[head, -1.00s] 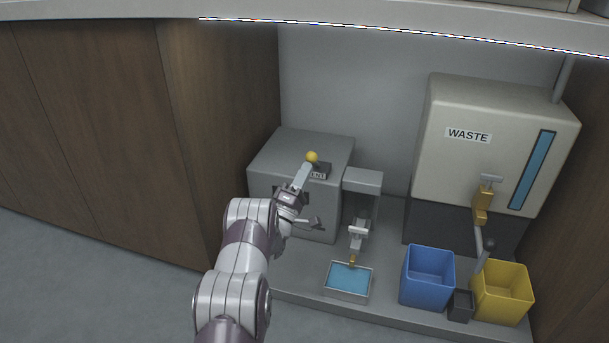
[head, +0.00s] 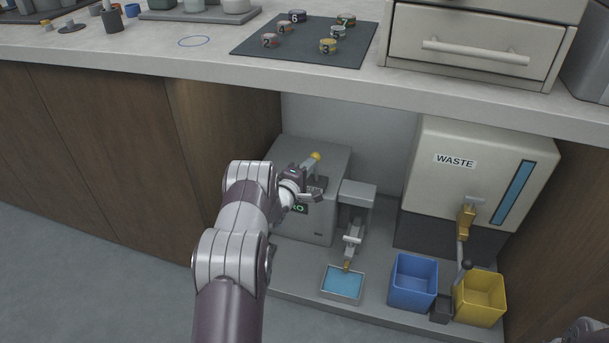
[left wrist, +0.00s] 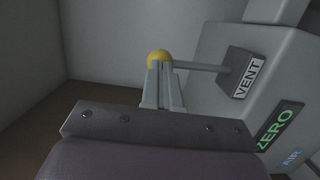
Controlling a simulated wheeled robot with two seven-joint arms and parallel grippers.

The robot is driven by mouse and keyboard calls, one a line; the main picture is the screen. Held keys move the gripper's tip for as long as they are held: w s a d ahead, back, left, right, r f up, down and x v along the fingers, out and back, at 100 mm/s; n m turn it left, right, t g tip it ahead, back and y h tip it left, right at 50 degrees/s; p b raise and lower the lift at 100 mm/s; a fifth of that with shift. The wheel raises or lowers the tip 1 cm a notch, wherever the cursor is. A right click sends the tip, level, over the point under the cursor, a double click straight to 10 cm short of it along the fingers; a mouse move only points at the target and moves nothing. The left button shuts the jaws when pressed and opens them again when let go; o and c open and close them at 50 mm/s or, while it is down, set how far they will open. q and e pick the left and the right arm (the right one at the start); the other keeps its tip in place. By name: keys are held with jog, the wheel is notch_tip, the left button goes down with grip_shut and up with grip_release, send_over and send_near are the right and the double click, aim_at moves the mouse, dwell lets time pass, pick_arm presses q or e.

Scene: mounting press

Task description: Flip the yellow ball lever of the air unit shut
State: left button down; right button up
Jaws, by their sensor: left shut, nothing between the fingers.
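The air unit (head: 318,222) is a grey box under the counter, with a green ZERO display and a VENT label. Its lever ends in a yellow ball (head: 316,156). In the left wrist view, the ball (left wrist: 158,56) sits at the end of a thin rod (left wrist: 198,66) running sideways from the dark block by the VENT label (left wrist: 247,79). My left gripper (head: 311,164) is shut and empty, with its fingertips (left wrist: 160,70) at the ball and overlapping its lower edge in view. I cannot tell whether they touch. My right gripper is not seen.
A spout stand (head: 357,194) with a blue-filled tray (head: 343,284) stands right of the unit. Further right are the WASTE tank (head: 450,185), a blue bin (head: 413,283) and a yellow bin (head: 480,297). The counter (head: 190,62) overhangs above; a wooden cabinet (head: 120,140) is at left.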

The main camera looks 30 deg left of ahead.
aim_at(313, 154)
pick_arm(q)
jog(key=shift+w+a+r+g+p, duration=0.25)
jog(key=shift+w+r+p, duration=0.15)
jog(key=shift+w, duration=0.25)
jog(key=shift+w+a+r+g+p, duration=0.1)
jog(key=shift+w+r+g+p, duration=0.25)
jog(key=shift+w, duration=0.3)
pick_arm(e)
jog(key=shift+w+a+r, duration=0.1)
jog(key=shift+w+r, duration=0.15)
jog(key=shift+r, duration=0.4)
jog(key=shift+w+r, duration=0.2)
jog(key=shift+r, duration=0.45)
